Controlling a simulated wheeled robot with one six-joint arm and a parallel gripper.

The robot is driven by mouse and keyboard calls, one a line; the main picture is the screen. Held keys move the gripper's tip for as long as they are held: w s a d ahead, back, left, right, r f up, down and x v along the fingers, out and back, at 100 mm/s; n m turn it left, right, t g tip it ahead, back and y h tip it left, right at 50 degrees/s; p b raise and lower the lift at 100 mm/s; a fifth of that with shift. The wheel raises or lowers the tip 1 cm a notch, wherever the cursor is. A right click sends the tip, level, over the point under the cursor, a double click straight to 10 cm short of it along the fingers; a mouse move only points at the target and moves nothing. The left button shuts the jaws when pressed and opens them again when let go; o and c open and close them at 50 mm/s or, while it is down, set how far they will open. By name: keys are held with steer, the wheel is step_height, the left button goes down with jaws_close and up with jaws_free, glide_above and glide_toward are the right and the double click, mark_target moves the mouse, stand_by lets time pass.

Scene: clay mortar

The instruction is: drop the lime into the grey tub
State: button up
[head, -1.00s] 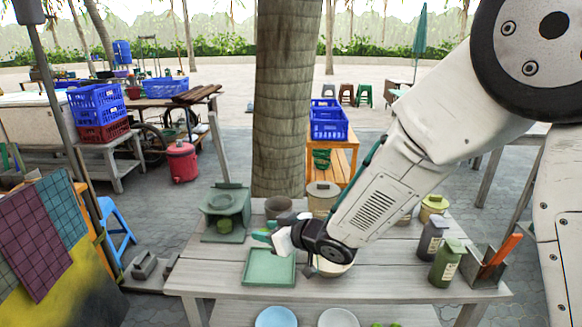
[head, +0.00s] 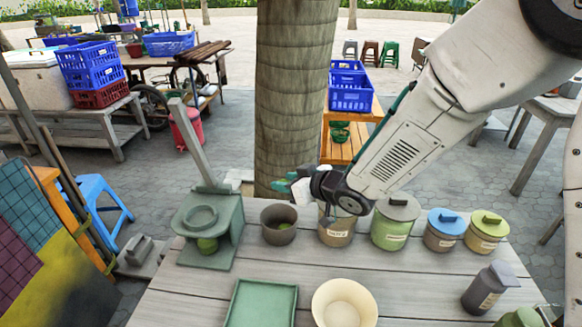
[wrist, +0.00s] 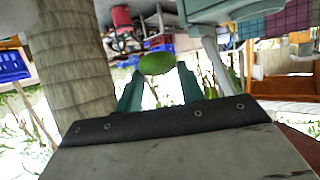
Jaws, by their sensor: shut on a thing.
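The lime (wrist: 157,63) is a green oval between the tips of my teal fingers in the wrist view. My gripper (head: 287,185) is shut on it and points left. In the head view the lime cannot be made out at the fingers. The grey tub (head: 279,236) is a small open, dark brownish-grey pot at the back of the table. In the head view my fingers appear just above its rim, clear of it; their exact depth over it is hard to tell.
A green stand (head: 211,225) with a round green thing under it is left of the tub. Lidded jars, including a green one (head: 391,229), line the table's back to the right. A green tray (head: 262,303) and cream bowl (head: 344,305) lie in front. The tree trunk (head: 296,100) rises behind.

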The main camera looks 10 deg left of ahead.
steer(key=shift+w+f, duration=0.15)
steer(key=shift+w, duration=0.15)
steer(key=shift+d+f, duration=0.1)
steer(key=shift+f, duration=2.75)
steer(key=o, duration=1.1)
steer(key=shift+s, duration=0.1)
steer(key=v, duration=0.7)
steer(key=shift+s+d+r, duration=0.1)
steer(key=shift+s+d, duration=0.05)
steer(key=shift+d, duration=0.1)
